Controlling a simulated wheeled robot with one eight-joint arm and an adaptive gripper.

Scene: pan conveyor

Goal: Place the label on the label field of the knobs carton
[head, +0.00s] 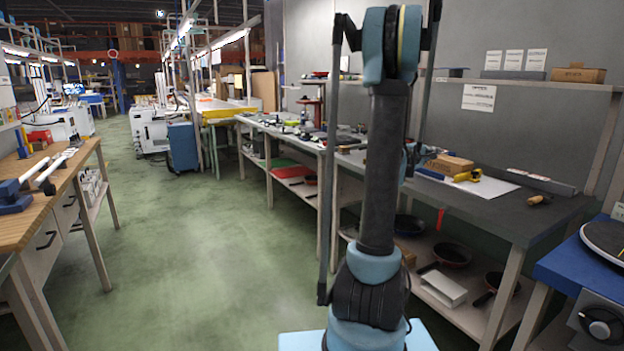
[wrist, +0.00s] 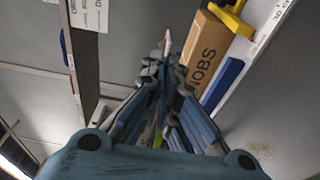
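The knobs carton (wrist: 207,50) is a brown box just right of my fingertips in the wrist view, with the letters "NOBS" showing. It also shows in the head view (head: 452,163), lying on the grey bench. My gripper (wrist: 165,62) has its fingers drawn close together, beside the carton. A thin pale sliver, apparently the label (wrist: 167,42) seen edge-on, sticks out past the fingertips. In the head view my arm hides most of the gripper. I cannot make out the carton's label field, and no gap between gripper and carton can be measured.
A yellow tool (head: 468,175) and a white sheet (head: 490,189) lie by the carton. A blue thing (wrist: 222,85) lies close to it. A shelf (head: 520,82) with another carton (head: 578,74) runs above the bench. The green floor (head: 200,250) at left is clear.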

